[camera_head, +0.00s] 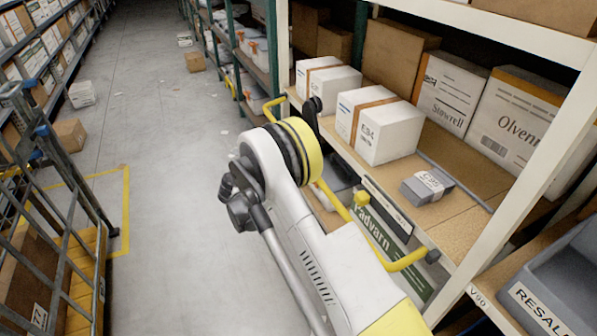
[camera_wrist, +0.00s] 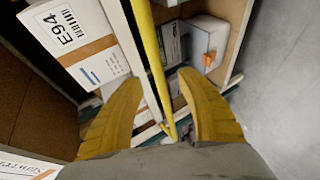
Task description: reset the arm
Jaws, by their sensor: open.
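My gripper (camera_wrist: 158,79) shows in the wrist view with its two yellow fingers spread apart and nothing held between them. A yellow rail (camera_wrist: 150,50) on the shelf front runs through the gap between the fingers in the picture; I cannot tell how far beyond the fingertips it is. In the head view my white and yellow arm reaches forward along the front of the shelf, and the gripper is hidden behind it. The white box marked E94 (camera_head: 378,128) stands on the shelf beside the arm; it also shows at upper left in the wrist view (camera_wrist: 68,38).
A small grey box (camera_head: 426,187) lies on the shelf near the yellow rail (camera_head: 385,250). A grey bin (camera_head: 560,285) stands at lower right. A metal cage trolley (camera_head: 50,200) is at left. The aisle floor (camera_head: 150,110) between is mostly clear, with cartons farther off.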

